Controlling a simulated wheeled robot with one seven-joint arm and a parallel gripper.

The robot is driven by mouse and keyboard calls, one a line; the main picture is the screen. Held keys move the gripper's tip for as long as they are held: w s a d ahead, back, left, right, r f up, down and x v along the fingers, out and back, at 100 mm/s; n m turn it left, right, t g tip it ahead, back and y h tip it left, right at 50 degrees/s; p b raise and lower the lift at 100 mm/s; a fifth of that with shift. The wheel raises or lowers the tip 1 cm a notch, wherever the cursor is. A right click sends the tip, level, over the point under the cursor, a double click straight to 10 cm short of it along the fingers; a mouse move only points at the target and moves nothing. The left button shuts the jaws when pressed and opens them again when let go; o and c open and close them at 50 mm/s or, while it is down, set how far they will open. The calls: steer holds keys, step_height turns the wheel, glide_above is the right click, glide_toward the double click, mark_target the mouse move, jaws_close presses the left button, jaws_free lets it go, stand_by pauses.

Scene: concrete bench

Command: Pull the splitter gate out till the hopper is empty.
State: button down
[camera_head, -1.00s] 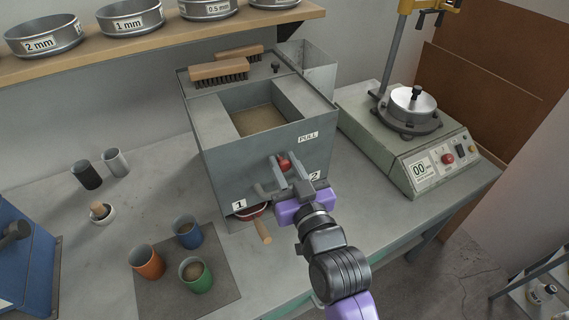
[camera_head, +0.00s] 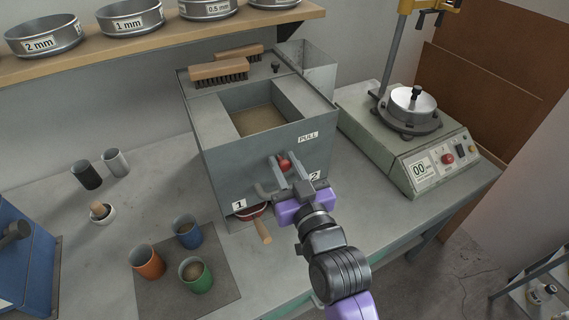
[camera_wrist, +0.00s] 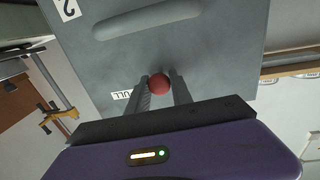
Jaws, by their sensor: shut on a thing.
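The grey splitter box (camera_head: 240,160) stands on the bench, with sandy material in its open hopper (camera_head: 259,118). The gate's red knob (camera_head: 284,164) is on the front face below the PULL label (camera_head: 308,137). My gripper (camera_head: 288,173) is shut on this knob; the wrist view also shows the red knob (camera_wrist: 159,84) between the two fingers (camera_wrist: 161,90). Part of the knob is hidden by the fingers. Below, a red pan with a wooden handle (camera_head: 263,231) sits at the opening marked 1. The opening marked 2 is mostly behind my gripper.
Orange (camera_head: 147,262), blue (camera_head: 187,232) and green (camera_head: 195,275) cups stand on a dark mat (camera_head: 222,283) at front left. Two brushes lie on the splitter's top, one in front (camera_head: 218,72). A sieve shaker (camera_head: 410,140) stands at right. A shelf of sieves (camera_head: 170,38) is behind.

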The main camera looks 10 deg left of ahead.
steer(key=shift+v, duration=2.25)
steer(key=shift+w+d+f, duration=0.1)
steer(key=shift+d, duration=0.05)
steer(key=c, duration=1.1)
jaws_free()
steer(key=shift+c, duration=0.2)
steer(key=b+v, duration=0.1)
steer(key=v, duration=0.7)
steer(key=shift+b, duration=0.35)
